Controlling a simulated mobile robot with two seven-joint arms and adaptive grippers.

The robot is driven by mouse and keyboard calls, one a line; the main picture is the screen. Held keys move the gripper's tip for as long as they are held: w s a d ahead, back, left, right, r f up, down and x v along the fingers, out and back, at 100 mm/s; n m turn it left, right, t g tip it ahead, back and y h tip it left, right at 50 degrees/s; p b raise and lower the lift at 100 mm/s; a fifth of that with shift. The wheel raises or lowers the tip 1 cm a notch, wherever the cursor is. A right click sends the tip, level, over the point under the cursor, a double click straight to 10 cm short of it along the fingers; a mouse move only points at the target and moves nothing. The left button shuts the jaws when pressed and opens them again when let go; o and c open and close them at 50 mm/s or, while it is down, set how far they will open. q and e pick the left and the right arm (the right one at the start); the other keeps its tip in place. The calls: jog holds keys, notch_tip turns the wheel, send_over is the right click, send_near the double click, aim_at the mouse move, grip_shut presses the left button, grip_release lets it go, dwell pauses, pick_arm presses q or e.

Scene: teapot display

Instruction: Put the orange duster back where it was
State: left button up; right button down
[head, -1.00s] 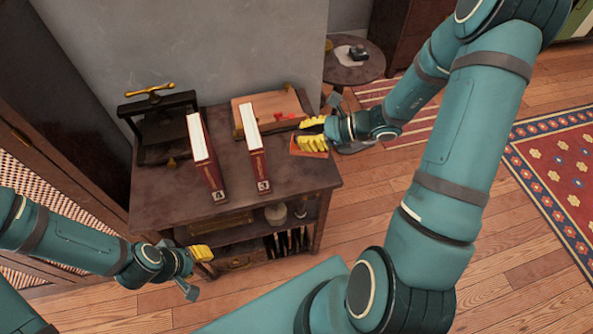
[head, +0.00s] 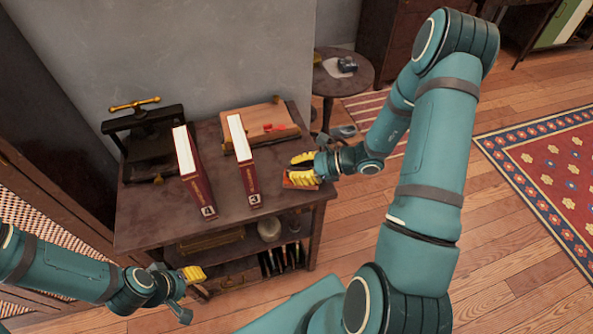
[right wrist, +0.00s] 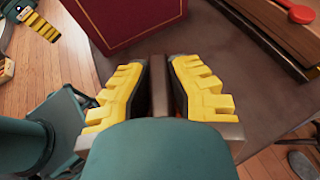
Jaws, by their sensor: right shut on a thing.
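The orange duster (head: 299,184) is at the right front part of the dark cabinet top, mostly covered by the yellow fingers of my right gripper (head: 301,170). That gripper is shut on it. In the right wrist view, a narrow brown part of the duster (right wrist: 159,88) shows between the two fingers (right wrist: 160,92). I cannot tell whether the duster touches the top. My left gripper (head: 192,275) is in front of the cabinet, low at the left, apart from everything; its opening is unclear.
Two red books (head: 194,175) (head: 243,165) stand left of my right gripper. A black press (head: 145,135) stands back left. A round side table (head: 342,82) is beyond. The cabinet top's front right corner is bare.

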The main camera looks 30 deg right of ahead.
jog(key=c, duration=1.1)
grip_release()
jog(key=shift+f, duration=0.1)
jog(key=shift+o, duration=0.2)
jog(key=shift+d+r, duration=0.1)
jog(key=shift+r, duration=0.1)
jog(key=p+v, duration=0.2)
jog(key=v, duration=0.9)
jog(key=shift+s+d, duration=0.25)
jog(key=shift+s, duration=0.1)
jog(key=shift+d+r, duration=0.1)
